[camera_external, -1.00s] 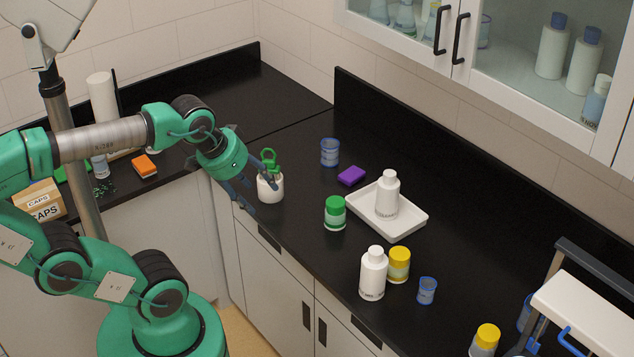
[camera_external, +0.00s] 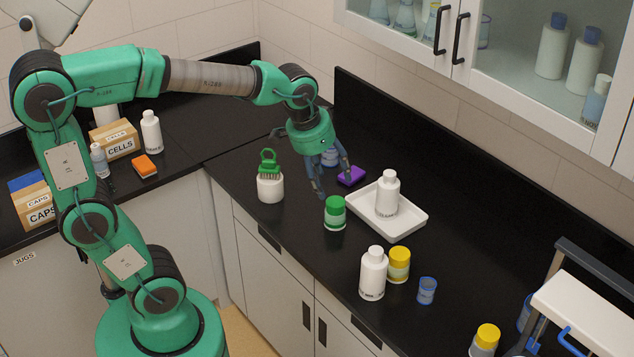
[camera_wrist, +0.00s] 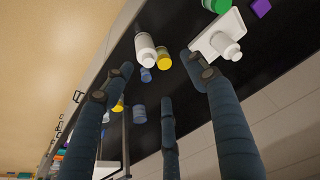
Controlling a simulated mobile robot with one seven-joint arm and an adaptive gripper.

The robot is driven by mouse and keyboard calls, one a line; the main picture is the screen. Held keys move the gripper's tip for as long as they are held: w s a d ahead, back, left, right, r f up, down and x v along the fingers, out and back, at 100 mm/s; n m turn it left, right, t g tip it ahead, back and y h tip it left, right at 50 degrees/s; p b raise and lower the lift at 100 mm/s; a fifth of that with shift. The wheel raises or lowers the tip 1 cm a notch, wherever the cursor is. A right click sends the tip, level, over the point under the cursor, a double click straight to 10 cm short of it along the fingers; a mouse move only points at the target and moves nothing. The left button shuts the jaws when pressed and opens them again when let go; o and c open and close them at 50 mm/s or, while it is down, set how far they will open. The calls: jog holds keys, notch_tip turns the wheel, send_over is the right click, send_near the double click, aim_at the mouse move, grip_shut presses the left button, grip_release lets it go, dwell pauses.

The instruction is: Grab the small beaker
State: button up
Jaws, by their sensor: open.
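A small blue-rimmed beaker (camera_external: 427,290) stands upright on the black counter, right of a yellow-lidded jar (camera_external: 399,264). It also shows in the wrist view (camera_wrist: 146,75), below a white bottle (camera_wrist: 145,47). My gripper is open and empty, pointing down above the counter near the green-lidded jar (camera_external: 335,213) and purple sponge (camera_external: 351,176). It is well behind and left of the small beaker. In the wrist view my gripper's fingers (camera_wrist: 159,76) are spread apart.
A white tray (camera_external: 412,227) holds a white bottle (camera_external: 388,194). Another white bottle (camera_external: 373,272) stands left of the yellow-lidded jar. A white pot with a green brush (camera_external: 269,175) is at the left. A white-topped stand (camera_external: 590,305) is at the right. Counter right of the tray is clear.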

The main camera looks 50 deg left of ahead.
jog(key=w+d+f+m+g+p, duration=0.1)
jog(key=w+d+f, duration=0.3)
jog(key=w+d, duration=0.15)
jog(key=w+d+f+g, duration=0.1)
jog(key=w+d+f, duration=0.3)
jog(key=w, duration=0.3)
jog(key=m+g+p, duration=0.1)
jog(key=g+p, duration=0.1)
send_near(429, 277)
jog(key=s+d, duration=0.2)
jog(key=shift+w+a+r+y, duration=0.15)
jog(key=shift+w+y, duration=0.05)
jog(key=shift+y, duration=0.1)
notch_tip(429, 277, down, 9)
jog(key=shift+r+b, duration=0.2)
jog(key=shift+b, duration=0.4)
jog(key=shift+s+a+f+b, duration=0.1)
jog(key=shift+s+f+b, duration=0.05)
jog(key=shift+f, duration=1.15)
jog(key=shift+s+a+f+b, duration=0.1)
jog(key=shift+f+b, duration=0.05)
jog(key=shift+f, duration=1.15)
